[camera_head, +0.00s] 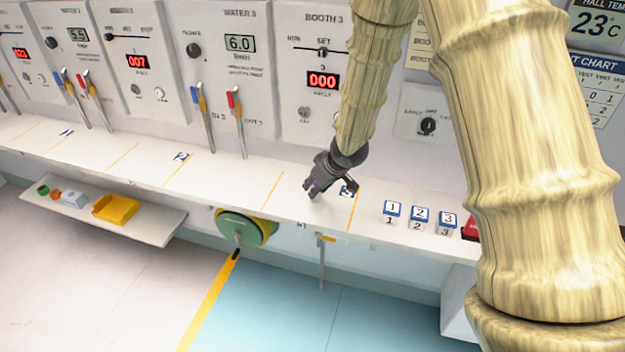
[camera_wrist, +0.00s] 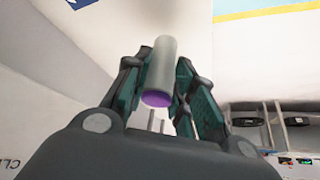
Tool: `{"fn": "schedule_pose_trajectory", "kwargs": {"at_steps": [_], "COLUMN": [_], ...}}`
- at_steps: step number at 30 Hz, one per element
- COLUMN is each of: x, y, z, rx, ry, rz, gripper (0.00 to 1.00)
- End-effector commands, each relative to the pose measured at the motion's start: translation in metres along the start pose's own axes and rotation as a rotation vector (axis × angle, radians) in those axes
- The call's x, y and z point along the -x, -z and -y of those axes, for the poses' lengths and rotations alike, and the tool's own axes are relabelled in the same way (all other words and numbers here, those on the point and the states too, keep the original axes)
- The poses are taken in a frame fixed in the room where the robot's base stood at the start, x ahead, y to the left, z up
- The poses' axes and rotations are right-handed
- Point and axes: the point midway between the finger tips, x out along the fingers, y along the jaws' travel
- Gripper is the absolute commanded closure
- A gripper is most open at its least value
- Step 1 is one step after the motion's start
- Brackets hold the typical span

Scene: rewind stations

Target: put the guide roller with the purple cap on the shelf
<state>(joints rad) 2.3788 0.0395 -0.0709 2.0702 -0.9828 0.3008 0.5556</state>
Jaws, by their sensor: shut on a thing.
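My gripper (camera_head: 319,190) is over the white counter ledge near the 3 marking, under the BOOTH 3 panel. In the wrist view my gripper (camera_wrist: 165,85) is shut on the guide roller (camera_wrist: 161,65), a pale grey cylinder whose purple cap (camera_wrist: 156,100) faces the camera. In the head view I cannot make out the roller; the gripper hides it. The white shelf (camera_head: 153,225) is low at the left, below the counter. On it are a yellow tray (camera_head: 116,209), a white and blue box (camera_head: 74,199), and small green (camera_head: 43,190) and orange (camera_head: 56,195) pieces.
A green disc (camera_head: 240,228) is on the counter front, right of the shelf. A lever (camera_head: 322,262) hangs beside it. Numbered blocks (camera_head: 420,216) stand on the counter at the right. Levers with red and blue handles (camera_head: 236,115) stand upright along the wall. The shelf's right end is bare.

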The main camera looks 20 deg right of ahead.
Motion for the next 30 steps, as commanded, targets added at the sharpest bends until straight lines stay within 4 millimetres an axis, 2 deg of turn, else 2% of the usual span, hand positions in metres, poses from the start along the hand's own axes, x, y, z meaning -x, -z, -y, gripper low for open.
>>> {"fn": "schedule_pose_trajectory", "kwargs": {"at_steps": [1,6,11,24,30], "x": [-0.003,-0.019,-0.027,-0.056,-0.059], "y": [0.01,0.03,0.038,0.022,0.021], "z": [-0.005,-0.019,-0.025,-0.025,-0.026], "rx": [-0.001,-0.002,-0.001,0.0,-0.001], "ry": [0.001,0.001,0.0,0.0,0.0], "rz": [-0.001,0.0,0.0,0.002,0.0], "gripper": [0.98,0.98,0.98,0.98,0.98]}}
